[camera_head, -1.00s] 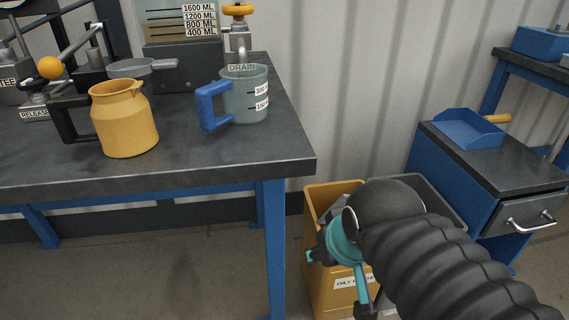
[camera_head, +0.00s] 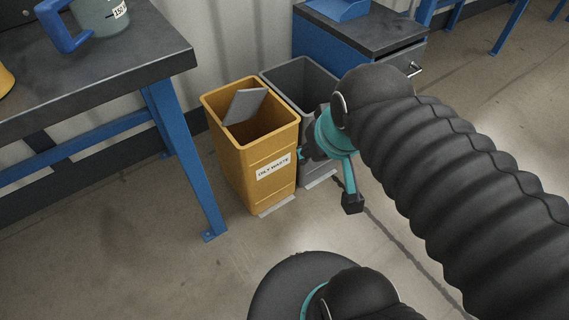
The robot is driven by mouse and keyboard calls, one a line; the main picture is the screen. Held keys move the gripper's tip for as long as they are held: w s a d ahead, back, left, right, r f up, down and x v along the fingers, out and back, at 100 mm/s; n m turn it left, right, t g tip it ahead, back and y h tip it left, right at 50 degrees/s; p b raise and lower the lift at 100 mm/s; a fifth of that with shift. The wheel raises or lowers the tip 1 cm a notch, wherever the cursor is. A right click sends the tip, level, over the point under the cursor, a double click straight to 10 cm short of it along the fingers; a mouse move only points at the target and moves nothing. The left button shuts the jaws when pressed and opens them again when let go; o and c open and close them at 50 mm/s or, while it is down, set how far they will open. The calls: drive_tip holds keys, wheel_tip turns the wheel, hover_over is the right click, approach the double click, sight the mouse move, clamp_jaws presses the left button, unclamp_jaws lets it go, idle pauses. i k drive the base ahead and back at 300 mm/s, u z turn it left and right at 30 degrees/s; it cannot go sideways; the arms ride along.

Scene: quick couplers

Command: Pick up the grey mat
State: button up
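A flat grey piece that looks like the grey mat (camera_head: 245,105) sits inside the yellow bin (camera_head: 273,150) labelled OILY WASTE. It leans tilted against the inner wall, with its upper edge near the rim. My gripper (camera_head: 328,178) is to the right of the yellow bin in the picture, in front of the grey bin, and apart from the mat. Its teal and dark fingers look spread, with nothing seen between them. My arm hides part of the gripper.
A grey bin (camera_head: 297,84) stands right beside the yellow one. A workbench (camera_head: 110,82) with blue legs is at the left, holding a grey jug with a blue handle (camera_head: 98,19). A blue cabinet (camera_head: 335,48) stands behind the bins.

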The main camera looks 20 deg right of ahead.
sight(245, 104)
drive_tip(key=u, duration=0.05)
drive_tip(key=k, duration=0.85)
drive_tip(key=u, duration=0.7)
